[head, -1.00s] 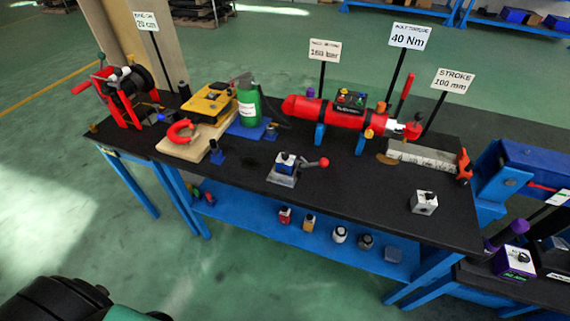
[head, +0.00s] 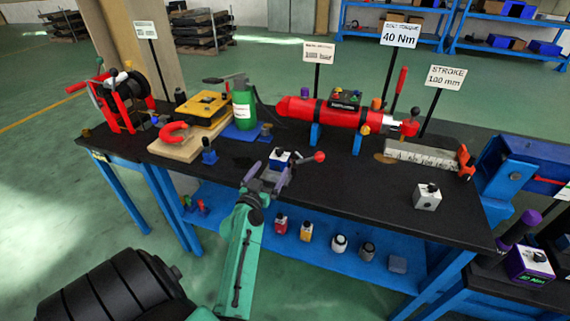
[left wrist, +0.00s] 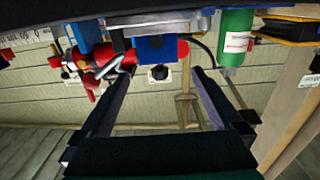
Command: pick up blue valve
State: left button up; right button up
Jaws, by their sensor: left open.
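The blue valve (head: 278,158) is a small blue block with a white face and dark knob, on a grey metal base on the black bench. A lever with a red ball (head: 319,157) reaches right from it. My left gripper (head: 266,177) is open at the valve's near side and hides part of the base. In the left wrist view, which looks upside down, the blue valve (left wrist: 155,48) shows between the spread fingers of my left gripper (left wrist: 157,65), with no clear contact. My right gripper is not in view.
A red cylinder (head: 335,113) lies behind. A white-grey block (head: 427,197) sits to the right. The black bench top (head: 360,195) between is clear.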

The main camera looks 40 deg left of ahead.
aim_at(277, 160)
pick_arm(q)
jog(key=x, duration=0.4)
jog(key=b+x, duration=0.1)
jog(key=x, duration=0.3)
jog(key=shift+w+f, duration=0.25)
jog(key=shift+w, duration=0.05)
jog(key=shift+s+r, duration=0.15)
jog(key=c, duration=0.6)
grip_shut()
jog(key=shift+r, duration=0.15)
